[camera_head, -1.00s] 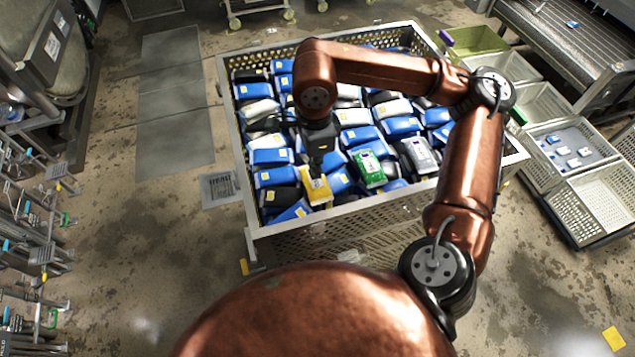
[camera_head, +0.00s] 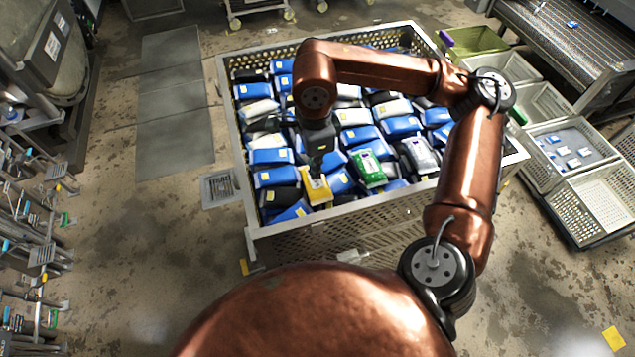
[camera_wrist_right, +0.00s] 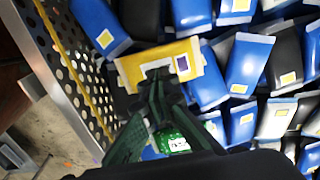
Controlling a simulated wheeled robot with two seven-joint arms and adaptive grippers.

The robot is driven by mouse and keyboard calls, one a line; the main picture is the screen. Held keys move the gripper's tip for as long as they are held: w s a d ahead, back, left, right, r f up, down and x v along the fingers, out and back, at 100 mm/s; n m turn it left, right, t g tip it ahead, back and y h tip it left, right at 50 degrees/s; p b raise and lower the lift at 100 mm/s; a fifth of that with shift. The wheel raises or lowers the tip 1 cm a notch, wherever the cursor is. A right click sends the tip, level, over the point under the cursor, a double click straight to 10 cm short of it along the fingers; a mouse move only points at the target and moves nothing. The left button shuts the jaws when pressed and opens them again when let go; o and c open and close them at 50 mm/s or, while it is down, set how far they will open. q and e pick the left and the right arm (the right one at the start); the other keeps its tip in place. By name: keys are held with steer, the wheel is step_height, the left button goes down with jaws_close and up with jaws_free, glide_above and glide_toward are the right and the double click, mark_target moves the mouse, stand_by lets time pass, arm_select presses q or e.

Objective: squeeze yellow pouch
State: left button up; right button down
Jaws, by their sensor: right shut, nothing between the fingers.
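The yellow pouch (camera_head: 318,190) lies among other pouches near the front left of the large perforated basket (camera_head: 247,190). In the right wrist view the yellow pouch (camera_wrist_right: 133,69) lies under the fingertips, with a pale label on its right part. My right gripper (camera_head: 315,173) points down at the pouch, its fingers shut with nothing between them. In the wrist view the closed fingertips (camera_wrist_right: 158,76) overlap the middle of the yellow pouch; whether they touch it I cannot tell. My left gripper is not in view.
Blue, black, white and silver pouches fill the basket, and a green pouch (camera_head: 368,168) lies right of the yellow one. The basket's perforated wall (camera_wrist_right: 72,70) is close on the left in the wrist view. Grey crates (camera_head: 590,200) stand at the right.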

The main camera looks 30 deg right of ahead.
steer(key=shift+f+b, duration=1.1)
stand_by(0.3)
steer(key=shift+s+f, duration=0.15)
steer(key=shift+f, duration=0.05)
stand_by(0.8)
steer(key=shift+r, duration=0.1)
steer(key=shift+r+p, duration=0.55)
steer(key=shift+r, duration=0.35)
step_height(320, 180, up, 6)
steer(key=p, duration=0.3)
steer(key=shift+r, duration=0.25)
